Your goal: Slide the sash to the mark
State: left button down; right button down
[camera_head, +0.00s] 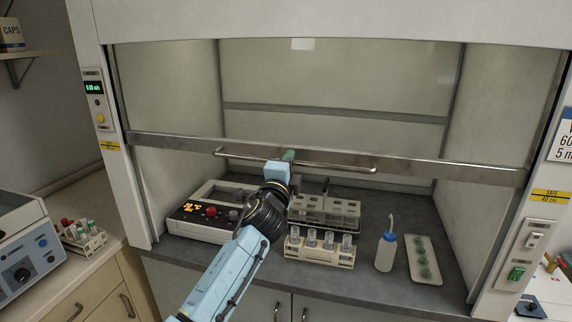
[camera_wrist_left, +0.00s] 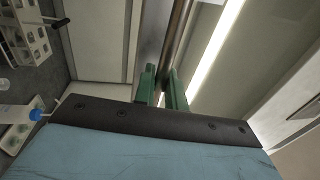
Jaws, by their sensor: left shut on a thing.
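The fume hood sash (camera_head: 440,169) is a clear pane with a metal bottom rail and a long bar handle (camera_head: 340,165). It is partly raised, with the hood open below it. My left gripper (camera_head: 289,156) is shut on the bar handle near its middle. In the left wrist view its green fingers (camera_wrist_left: 162,85) sit on either side of the bar. Yellow mark labels are on the right post (camera_head: 551,196), reading "SAFE 40 cm", and on the left post (camera_head: 109,146). At the right, the rail looks slightly higher than the label. My right gripper is not in view.
Inside the hood stand a white instrument with a display (camera_head: 201,222), a rack of vials (camera_head: 320,253), a wash bottle (camera_head: 386,253) and a tray (camera_head: 423,258). A control panel (camera_head: 97,104) is on the left post. Switches (camera_head: 524,252) are on the right post.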

pick_arm(q)
jog(key=c, duration=1.5)
grip_release()
jog(key=shift+c, duration=0.2)
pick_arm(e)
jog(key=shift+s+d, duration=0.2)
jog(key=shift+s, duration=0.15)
pick_arm(q)
jog(key=shift+s, duration=0.15)
jog(key=v, duration=1.3)
jog(key=shift+b, duration=0.35)
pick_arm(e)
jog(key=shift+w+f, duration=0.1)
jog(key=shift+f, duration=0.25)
pick_arm(q)
jog(key=shift+f, duration=0.1)
